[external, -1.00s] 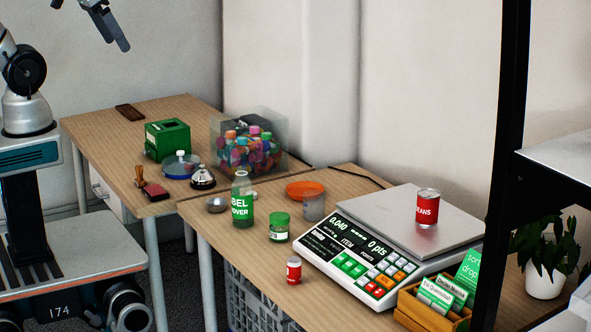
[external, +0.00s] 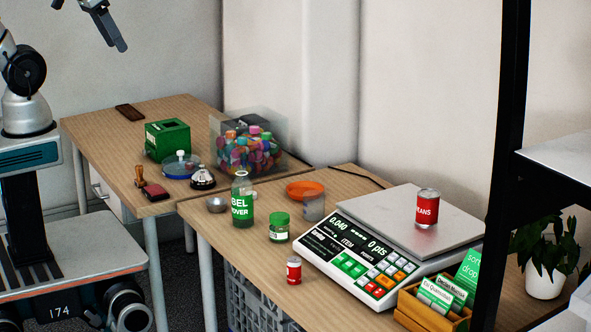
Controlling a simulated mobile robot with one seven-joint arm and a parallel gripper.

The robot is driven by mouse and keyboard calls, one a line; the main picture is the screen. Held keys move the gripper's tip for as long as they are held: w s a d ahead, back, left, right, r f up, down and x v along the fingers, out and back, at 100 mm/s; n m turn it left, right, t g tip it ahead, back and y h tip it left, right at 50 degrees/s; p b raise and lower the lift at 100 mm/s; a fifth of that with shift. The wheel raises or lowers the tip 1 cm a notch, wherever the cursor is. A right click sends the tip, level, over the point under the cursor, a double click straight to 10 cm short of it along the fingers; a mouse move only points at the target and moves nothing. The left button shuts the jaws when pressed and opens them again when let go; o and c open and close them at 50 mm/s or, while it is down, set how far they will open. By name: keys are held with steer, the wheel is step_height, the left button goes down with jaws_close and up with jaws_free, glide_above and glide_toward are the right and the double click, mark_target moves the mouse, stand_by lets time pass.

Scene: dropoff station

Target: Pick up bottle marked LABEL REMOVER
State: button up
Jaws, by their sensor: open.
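The bottle (external: 242,207) stands upright on the wooden table. It is clear with a green band; only "BEL" and "OVER" of its lettering face the camera. My gripper (external: 119,44) is high at the upper left, in the air, well above and away from the bottle. Its jaws are open, and nothing shows between them. The top of my gripper is cut off by the picture's upper edge.
A red can (external: 294,270) stands in front. A scale (external: 352,262) bearing another can (external: 427,208) fills the right.

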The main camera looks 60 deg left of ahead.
steer(key=s+d+f+n+g+h+b, duration=0.1)
steer(key=d+f+n+g+h+b, duration=0.2)
steer(key=d+f, duration=0.45)
steer(key=d+f+n+g+h+b, duration=0.25)
steer(key=d+f+g+h, duration=0.25)
steer(key=f, duration=0.5)
steer(key=n+t+h+b, duration=0.2)
steer(key=n+t+b, duration=0.8)
steer(key=n+t, duration=1.1)
glide_toward(252, 202)
steer(key=w+d+n+g, duration=0.1)
steer(key=w, duration=0.2)
steer(key=w+d+r+g+b, duration=0.1)
steer(key=w+d, duration=0.1)
steer(key=w, duration=0.1)
steer(key=w+d+r+n+g+b, duration=0.1)
steer(key=w, duration=0.3)
steer(key=shift+d+n, duration=0.15)
steer(key=shift+n, duration=0.2)
